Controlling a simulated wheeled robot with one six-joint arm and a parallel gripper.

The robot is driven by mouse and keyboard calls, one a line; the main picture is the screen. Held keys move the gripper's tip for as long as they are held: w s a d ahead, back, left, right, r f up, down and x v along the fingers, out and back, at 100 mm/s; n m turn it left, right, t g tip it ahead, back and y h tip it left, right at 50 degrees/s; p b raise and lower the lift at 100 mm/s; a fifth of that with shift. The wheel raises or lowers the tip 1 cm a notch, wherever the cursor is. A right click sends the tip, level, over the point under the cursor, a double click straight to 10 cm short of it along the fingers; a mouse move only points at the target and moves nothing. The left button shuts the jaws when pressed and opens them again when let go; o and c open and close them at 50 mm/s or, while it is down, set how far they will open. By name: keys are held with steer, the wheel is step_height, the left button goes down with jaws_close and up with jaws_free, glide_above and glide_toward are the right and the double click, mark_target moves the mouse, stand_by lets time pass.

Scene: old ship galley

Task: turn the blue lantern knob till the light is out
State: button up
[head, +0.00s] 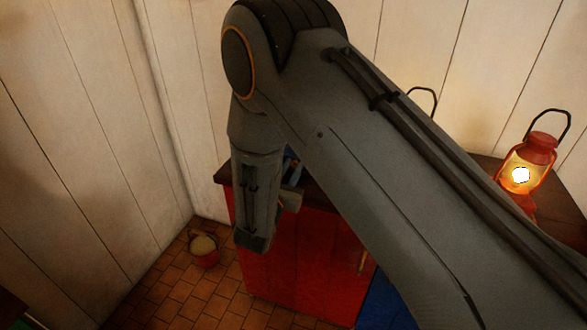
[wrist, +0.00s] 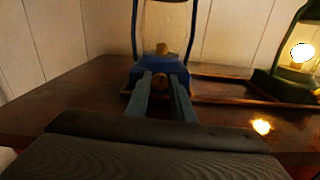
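The blue lantern (wrist: 178,70) stands upright on a dark wooden top, straight ahead in the wrist view. My gripper (wrist: 161,80) points at the lantern, with one fingertip on each side of the knob. Whether the fingers press on the knob cannot be told. In the head view my arm hides most of the lantern; a small blue part (head: 292,166) shows beside my gripper.
A lit green lantern (wrist: 270,86) stands to the right in the wrist view. A lit red lantern (head: 541,142) stands at the right in the head view. The wooden top (wrist: 60,98) lies over a red cabinet (head: 300,255). A bucket (head: 205,258) stands on the tiled floor.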

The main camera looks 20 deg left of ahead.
jaws_close()
steer(key=shift+n+b, duration=0.4)
steer(key=shift+n, duration=1.1)
steer(key=o, duration=0.9)
jaws_free()
steer(key=shift+c, duration=0.2)
steer(key=shift+s, duration=0.15)
steer(key=s+b, duration=0.1)
steer(key=s, duration=0.6)
steer(key=shift+s+a+b, duration=0.25)
steer(key=shift+s+b, duration=0.05)
